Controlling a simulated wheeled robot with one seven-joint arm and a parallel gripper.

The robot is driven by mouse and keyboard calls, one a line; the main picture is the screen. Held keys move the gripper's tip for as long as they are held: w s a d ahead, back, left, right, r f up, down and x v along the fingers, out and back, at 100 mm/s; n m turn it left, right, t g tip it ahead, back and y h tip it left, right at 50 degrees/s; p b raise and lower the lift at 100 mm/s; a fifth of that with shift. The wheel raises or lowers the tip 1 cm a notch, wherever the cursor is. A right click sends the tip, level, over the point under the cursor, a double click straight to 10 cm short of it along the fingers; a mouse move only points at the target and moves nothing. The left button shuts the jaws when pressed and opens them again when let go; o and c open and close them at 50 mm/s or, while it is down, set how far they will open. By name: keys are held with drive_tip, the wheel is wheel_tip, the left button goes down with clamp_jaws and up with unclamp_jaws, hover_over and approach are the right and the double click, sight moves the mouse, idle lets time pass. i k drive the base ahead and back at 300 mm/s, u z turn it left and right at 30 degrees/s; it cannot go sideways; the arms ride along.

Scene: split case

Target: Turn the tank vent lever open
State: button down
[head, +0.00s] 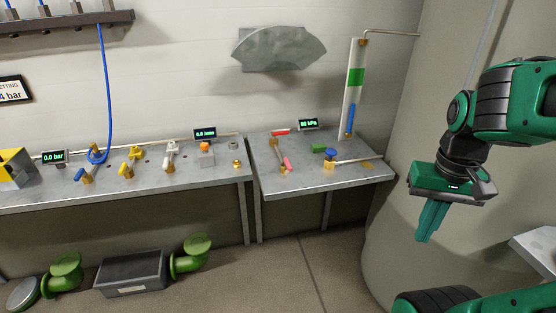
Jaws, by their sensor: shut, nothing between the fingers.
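My gripper (427,232) hangs at the right with its green fingers pointing down and shut, nothing between them. It is in front of the big beige rounded wall and right of the right bench (330,181), apart from everything on it. On that bench are a red handle (281,132), a pink handle (287,164), a green handle (319,148) and a blue handle (330,153) on a brass fitting. No label shows which of them is the tank vent lever. A display reading about 80 kPa (308,124) stands behind them.
A tall gauge (355,90) with green and blue bands stands at the bench's back right. The left bench (215,178) holds several valves with blue, yellow, white and orange handles. Floor before the right bench is clear.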

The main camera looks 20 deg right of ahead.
sight(286, 162)
drive_tip(key=i, duration=0.85)
drive_tip(key=z, duration=0.5)
drive_tip(key=k, duration=0.1)
drive_tip(key=z, duration=0.1)
